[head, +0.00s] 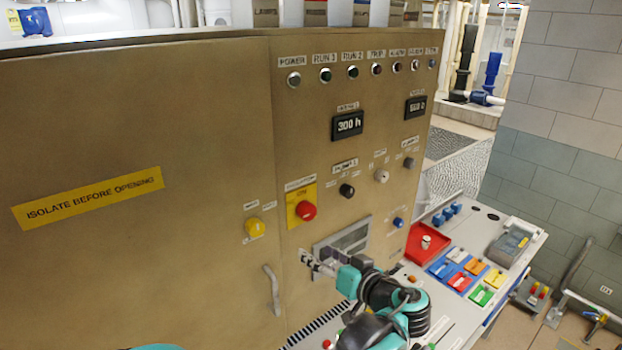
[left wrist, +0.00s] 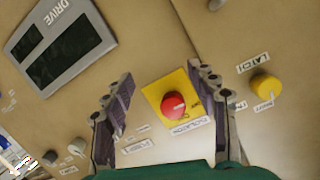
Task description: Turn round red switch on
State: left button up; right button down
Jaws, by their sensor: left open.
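The round red switch (head: 306,210) sits on a yellow plate on the tan cabinet front. In the left wrist view the red switch (left wrist: 173,105) shows between the two fingers, nearer the right one. My left gripper (head: 312,262) is just below the switch in the head view, in front of a grey panel. In the left wrist view the left gripper (left wrist: 160,76) is open and empty, its fingers spread wide and apart from the switch. The exact gap to the panel cannot be told. My right gripper does not show.
A yellow knob (head: 254,228) is left of the switch, and a black knob (head: 346,190) is right of it. A door handle (head: 272,290) stands out below.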

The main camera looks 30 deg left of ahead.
aim_at(311, 213)
pick_arm(q)
notch_tip(311, 213, up, 6)
jog(key=w+d+r+n+y+p, duration=0.1)
jog(key=w+d+n+y+p, duration=0.1)
jog(key=x, duration=0.7)
jog(key=shift+w+a+f+p, duration=0.15)
jog(key=shift+a+p, duration=0.1)
jog(key=shift+p, duration=0.15)
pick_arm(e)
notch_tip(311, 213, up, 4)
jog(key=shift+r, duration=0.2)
pick_arm(q)
jog(key=c, duration=1.2)
